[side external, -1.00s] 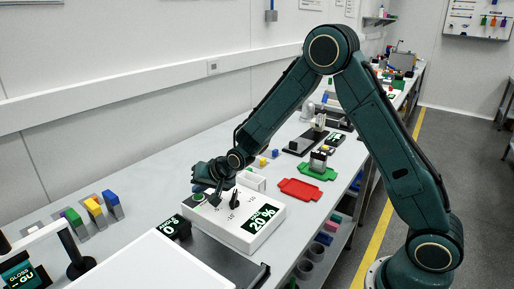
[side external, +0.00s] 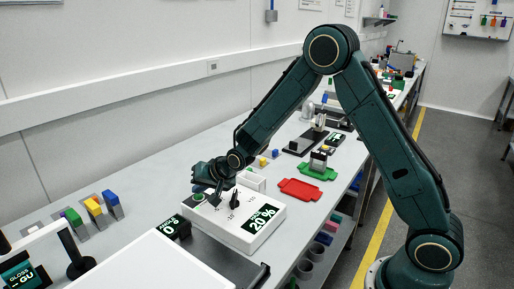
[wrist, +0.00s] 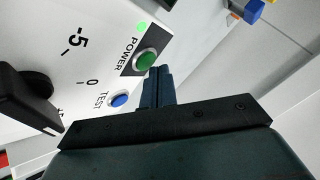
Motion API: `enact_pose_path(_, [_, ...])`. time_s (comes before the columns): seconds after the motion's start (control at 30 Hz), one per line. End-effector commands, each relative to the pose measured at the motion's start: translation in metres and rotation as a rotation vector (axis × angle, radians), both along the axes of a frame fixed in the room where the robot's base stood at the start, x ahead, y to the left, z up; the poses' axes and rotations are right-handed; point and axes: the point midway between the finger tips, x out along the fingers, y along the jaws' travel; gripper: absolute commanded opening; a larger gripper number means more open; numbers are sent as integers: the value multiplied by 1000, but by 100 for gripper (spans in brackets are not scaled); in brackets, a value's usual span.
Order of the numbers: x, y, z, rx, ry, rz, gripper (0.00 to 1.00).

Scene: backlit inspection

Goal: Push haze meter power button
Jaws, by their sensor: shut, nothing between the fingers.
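The haze meter (side external: 270,213) is a white box on the bench with a sloped top and a display reading 20 %. Its green power button (wrist: 146,61) has a dark surround and the label POWER; a small green light (wrist: 140,26) is lit beside it. The button also shows in the side view (side external: 198,197). My gripper (wrist: 159,72) is shut and empty, its fingertips right at the button's edge in the wrist view. I cannot tell whether they touch it. In the side view my gripper (side external: 215,203) points down over the panel.
A blue TEST button (wrist: 120,100) lies close to the power button. A black knob (wrist: 36,85) stands up from the panel. A red tray (side external: 300,190) lies behind the meter on the bench. A dark unit with a 0 % display (side external: 174,229) stands close in front.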

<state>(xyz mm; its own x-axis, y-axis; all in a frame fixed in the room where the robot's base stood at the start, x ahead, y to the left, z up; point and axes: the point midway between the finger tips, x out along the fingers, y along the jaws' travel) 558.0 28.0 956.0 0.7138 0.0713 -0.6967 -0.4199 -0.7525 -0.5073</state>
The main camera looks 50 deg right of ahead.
Motion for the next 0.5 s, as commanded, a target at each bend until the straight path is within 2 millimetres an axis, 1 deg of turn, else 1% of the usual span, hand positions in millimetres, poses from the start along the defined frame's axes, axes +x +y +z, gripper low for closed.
enact_pose_path(0.5, [0, 0, -9, 0, 0, 0, 0])
